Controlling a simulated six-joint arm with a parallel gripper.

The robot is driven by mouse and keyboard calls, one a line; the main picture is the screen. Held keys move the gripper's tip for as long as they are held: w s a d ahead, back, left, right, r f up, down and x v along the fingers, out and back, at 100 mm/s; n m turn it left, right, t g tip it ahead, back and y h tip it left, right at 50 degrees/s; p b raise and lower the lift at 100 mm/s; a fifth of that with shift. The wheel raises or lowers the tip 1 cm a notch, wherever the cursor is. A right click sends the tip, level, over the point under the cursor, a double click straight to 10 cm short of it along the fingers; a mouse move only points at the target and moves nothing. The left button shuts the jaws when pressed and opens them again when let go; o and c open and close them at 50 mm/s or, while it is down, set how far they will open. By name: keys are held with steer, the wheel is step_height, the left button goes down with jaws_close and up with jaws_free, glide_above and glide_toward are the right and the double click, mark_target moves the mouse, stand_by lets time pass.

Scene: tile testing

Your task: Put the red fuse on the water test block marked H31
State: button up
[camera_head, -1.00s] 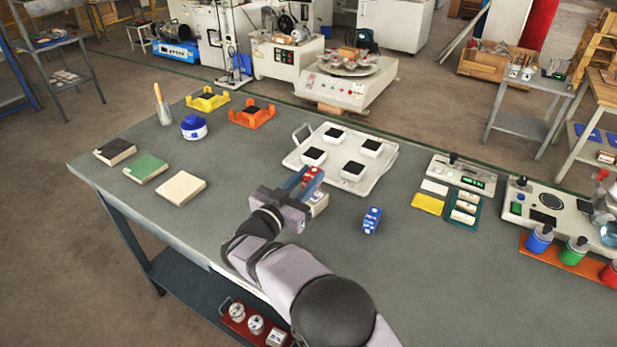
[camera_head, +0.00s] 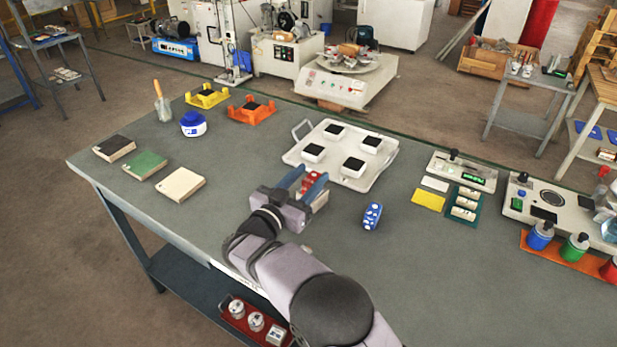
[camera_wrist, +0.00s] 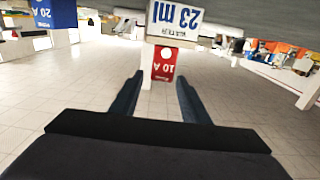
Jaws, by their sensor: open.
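The red fuse (camera_head: 310,181), marked 10 A in the wrist view (camera_wrist: 163,66), appears to rest upright on a pale block labelled water, 23 ml (camera_wrist: 174,26). The wrist view is upside down, so the block is below the fuse. In the head view the block (camera_head: 321,199) is mostly hidden by my gripper. I see no readable H31 mark. My gripper (camera_head: 304,184) is open, its fingers apart on either side of the fuse in the wrist view (camera_wrist: 158,80). Whether a finger touches the fuse I cannot tell.
A blue fuse (camera_head: 372,216) stands to the right, marked 20 A in the wrist view (camera_wrist: 54,14). Behind is a white tray (camera_head: 345,180) with several dark-topped white blocks. Meters and a yellow pad (camera_head: 428,201) are at right. The bench front right is clear.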

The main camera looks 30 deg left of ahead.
steer(key=shift+r, duration=0.5)
steer(key=shift+s+r, duration=0.15)
steer(key=shift+s, duration=0.05)
steer(key=s+b, duration=0.1)
steer(key=s, duration=1)
steer(key=shift+s, duration=0.3)
steer(key=shift+w, duration=0.1)
